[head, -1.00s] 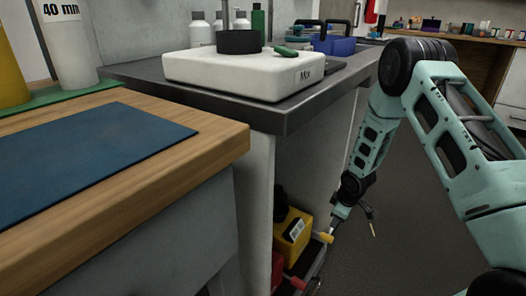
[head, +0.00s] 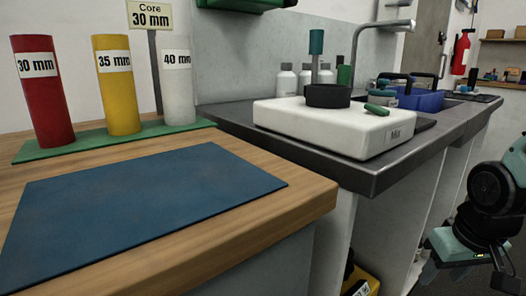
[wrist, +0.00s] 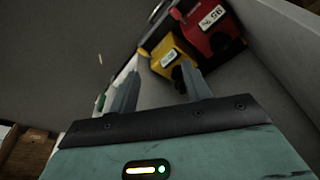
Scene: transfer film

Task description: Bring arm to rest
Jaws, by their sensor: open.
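In the wrist view, my gripper (wrist: 161,88) is open, with its two grey fingers apart and nothing between them. Beyond the fingers are a yellow container (wrist: 172,58) and a red container (wrist: 215,33), apart from the fingers. In the head view, my arm (head: 490,200) is at the lower right edge, beside the counter front and partly cut off by the frame. The exact finger position there is hard to tell.
A wooden bench with a blue mat (head: 140,210) is at left, with red (head: 42,95), yellow (head: 117,90) and white (head: 178,90) cylinders on a green base. A dark counter (head: 375,180) carries a white device (head: 330,130). A yellow container (head: 362,282) shows below.

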